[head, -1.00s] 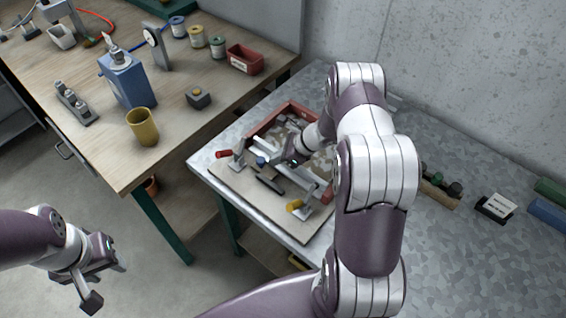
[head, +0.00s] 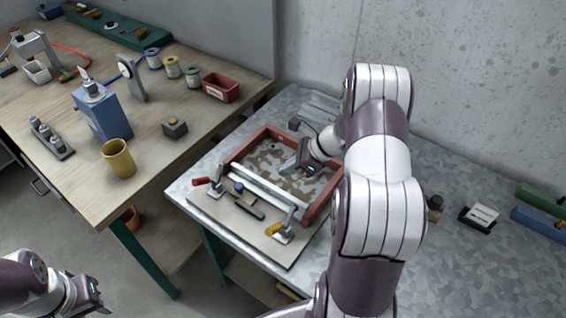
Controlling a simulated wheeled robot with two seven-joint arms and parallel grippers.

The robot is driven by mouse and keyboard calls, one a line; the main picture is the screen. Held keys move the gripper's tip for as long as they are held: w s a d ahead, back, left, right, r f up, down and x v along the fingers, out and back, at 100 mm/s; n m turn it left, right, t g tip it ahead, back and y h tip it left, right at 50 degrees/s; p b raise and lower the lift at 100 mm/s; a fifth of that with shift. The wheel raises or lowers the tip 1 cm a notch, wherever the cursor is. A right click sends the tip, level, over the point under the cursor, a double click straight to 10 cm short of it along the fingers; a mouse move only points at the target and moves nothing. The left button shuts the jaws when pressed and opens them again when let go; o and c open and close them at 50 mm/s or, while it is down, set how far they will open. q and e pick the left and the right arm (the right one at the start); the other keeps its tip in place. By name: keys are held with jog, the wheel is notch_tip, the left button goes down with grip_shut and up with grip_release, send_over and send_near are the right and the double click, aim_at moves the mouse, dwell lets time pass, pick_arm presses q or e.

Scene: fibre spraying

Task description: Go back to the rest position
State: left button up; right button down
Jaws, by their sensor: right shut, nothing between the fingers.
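My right gripper (head: 287,167) is shut and empty. It hangs over the inside of a red-framed tray (head: 250,142) with a mottled brown-and-white surface in it. How high it is above that surface is hard to tell. My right arm covers the tray's right side. My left gripper (head: 90,297) is at the bottom left, over the floor and away from both tables.
The tray sits on a board (head: 262,243) with a red-handled clamp (head: 209,184), a yellow-handled clamp (head: 283,228) and a blue-knobbed dark piece (head: 248,200). The wooden table at left holds a yellow cup (head: 118,158), a blue container (head: 103,115) and a red bin (head: 220,87).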

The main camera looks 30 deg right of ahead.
jog(key=s+a+r+n+g+h, duration=0.2)
jog(key=s+a+n, duration=0.5)
jog(key=n, duration=0.6)
jog(key=s+a+r+n+g+h+b, duration=0.1)
jog(key=s+a+r+n+h, duration=0.3)
jog(key=n, duration=0.9)
jog(key=s+a, duration=0.3)
jog(key=s, duration=0.1)
jog(key=shift+a+r+g, duration=0.2)
jog(key=shift+g, duration=0.2)
jog(key=shift+d+f, duration=0.1)
jog(key=shift+d, duration=0.05)
